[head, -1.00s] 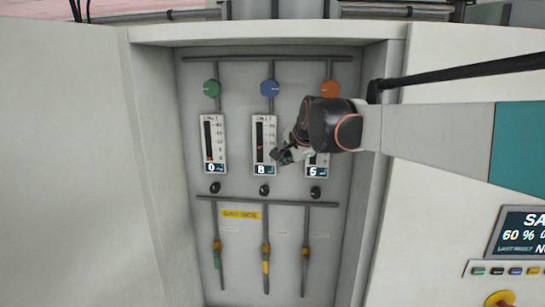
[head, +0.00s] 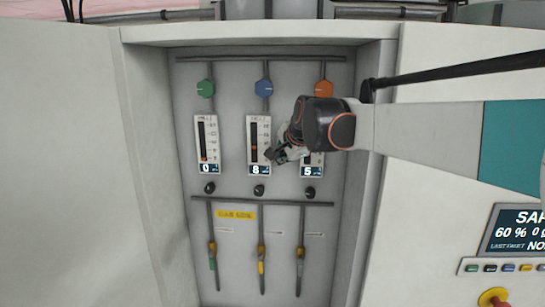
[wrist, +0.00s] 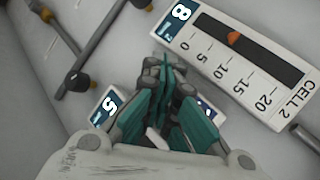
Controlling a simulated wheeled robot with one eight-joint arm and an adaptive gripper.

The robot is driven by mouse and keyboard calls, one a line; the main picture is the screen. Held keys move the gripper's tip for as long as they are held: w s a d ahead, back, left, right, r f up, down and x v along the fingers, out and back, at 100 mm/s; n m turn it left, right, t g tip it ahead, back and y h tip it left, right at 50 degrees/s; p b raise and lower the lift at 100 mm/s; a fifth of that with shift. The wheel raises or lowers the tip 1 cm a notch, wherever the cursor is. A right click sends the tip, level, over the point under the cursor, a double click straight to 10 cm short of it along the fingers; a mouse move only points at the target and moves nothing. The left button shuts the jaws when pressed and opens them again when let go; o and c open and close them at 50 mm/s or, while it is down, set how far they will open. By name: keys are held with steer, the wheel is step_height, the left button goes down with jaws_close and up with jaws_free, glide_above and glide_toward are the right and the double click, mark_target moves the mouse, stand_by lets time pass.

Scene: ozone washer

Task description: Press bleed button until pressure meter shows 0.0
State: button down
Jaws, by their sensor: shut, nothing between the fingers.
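Three meters stand in a row in the recessed panel: the left meter (head: 206,143) reads 0, the middle meter (head: 253,130) reads 8 and the right meter (head: 306,171) reads 5. In the wrist view the 8 meter (wrist: 291,82) is labelled CELL 2. A small round black knob sits below each: left knob (head: 209,188), middle knob (head: 259,190), right knob (head: 309,192). None carries a readable bleed label. My gripper (head: 271,154) is shut and empty, beside the middle meter and partly hiding the right one. Its closed teal fingers (wrist: 163,62) show in the wrist view.
Green (head: 205,88), blue (head: 263,88) and orange (head: 324,88) knobs sit above the meters. Pipes with yellow-handled valves (head: 261,252) run below. The recess has side walls (head: 374,180). A control screen (head: 515,230) and yellow-red button (head: 493,298) are at right.

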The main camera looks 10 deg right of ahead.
steer(key=shift+s+a, duration=0.2)
steer(key=shift+s, duration=0.45)
steer(key=s, duration=0.1)
steer(key=s+a, duration=0.1)
steer(key=s, duration=0.3)
steer(key=shift+a, duration=0.25)
stand_by(0.4)
steer(key=s+f+n+g+b, duration=0.1)
steer(key=s+f+n+b, duration=0.4)
steer(key=s+f+b, duration=0.5)
steer(key=s+d+f+n+g+b, duration=0.1)
steer(key=s+f+n+b, duration=0.3)
steer(key=s+f+b, duration=0.7)
steer(key=s+f+n+b, duration=0.5)
steer(key=s+f+b, duration=0.5)
steer(key=f, duration=2.3)
steer(key=b, duration=0.5)
steer(key=shift+s+d+n+g+h, duration=0.2)
steer(key=shift+s+n+g+h, duration=0.1)
steer(key=shift+g+h, duration=0.1)
